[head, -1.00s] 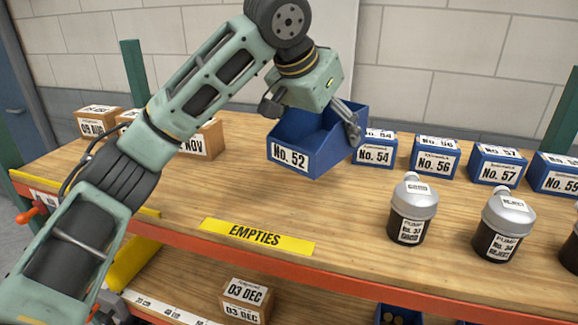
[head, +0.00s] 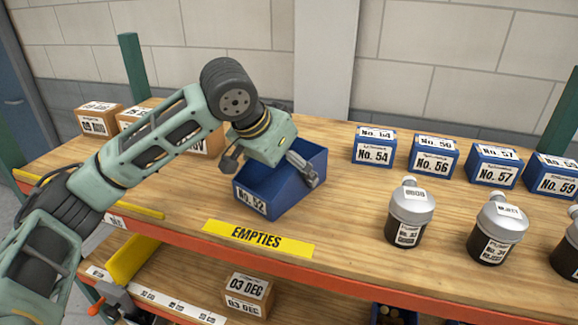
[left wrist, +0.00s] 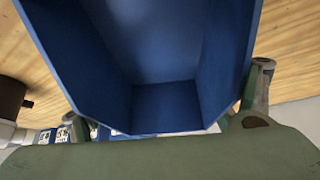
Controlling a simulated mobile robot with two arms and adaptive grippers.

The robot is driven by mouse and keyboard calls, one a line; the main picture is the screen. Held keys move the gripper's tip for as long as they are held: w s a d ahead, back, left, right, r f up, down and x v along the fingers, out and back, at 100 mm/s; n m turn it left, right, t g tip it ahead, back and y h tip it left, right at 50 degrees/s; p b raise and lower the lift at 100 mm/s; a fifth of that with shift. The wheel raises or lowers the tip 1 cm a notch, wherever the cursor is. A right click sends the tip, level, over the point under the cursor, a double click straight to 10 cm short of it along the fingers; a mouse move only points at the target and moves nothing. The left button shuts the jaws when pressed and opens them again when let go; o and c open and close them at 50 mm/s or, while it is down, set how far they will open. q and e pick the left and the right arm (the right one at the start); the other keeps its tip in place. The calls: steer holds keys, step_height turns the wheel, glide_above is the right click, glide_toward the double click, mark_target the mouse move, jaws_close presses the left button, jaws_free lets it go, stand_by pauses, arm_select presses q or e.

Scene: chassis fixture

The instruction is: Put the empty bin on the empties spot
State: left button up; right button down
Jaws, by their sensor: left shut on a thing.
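The blue bin labelled No. 52 (head: 262,204) is empty inside, as the left wrist view (left wrist: 165,105) shows. My left gripper (head: 270,168) is shut on it, with fingers at its sides. The bin is just behind the yellow EMPTIES label (head: 257,238) on the shelf's front edge, slightly turned. It is low over the wood or resting on it; I cannot tell which. My right gripper is in no view.
Blue bins No. 54 (head: 373,147), No. 56 (head: 433,157), No. 57 (head: 493,167) and No. 59 stand in a row at right. Silver-topped bottles (head: 409,212) (head: 497,228) stand near the front right. Brown boxes (head: 97,119) are at back left.

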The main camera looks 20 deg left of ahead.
arm_select(q)
steer(key=o, duration=0.8)
steer(key=shift+d, duration=0.1)
steer(key=o, duration=0.4)
steer(key=shift+f, duration=0.1)
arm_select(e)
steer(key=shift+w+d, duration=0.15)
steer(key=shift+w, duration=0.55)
arm_select(q)
steer(key=shift+s+r, duration=0.15)
steer(key=shift+r, duration=0.25)
steer(key=b+v, duration=0.3)
steer(key=v, duration=0.8)
steer(key=shift+r, duration=0.2)
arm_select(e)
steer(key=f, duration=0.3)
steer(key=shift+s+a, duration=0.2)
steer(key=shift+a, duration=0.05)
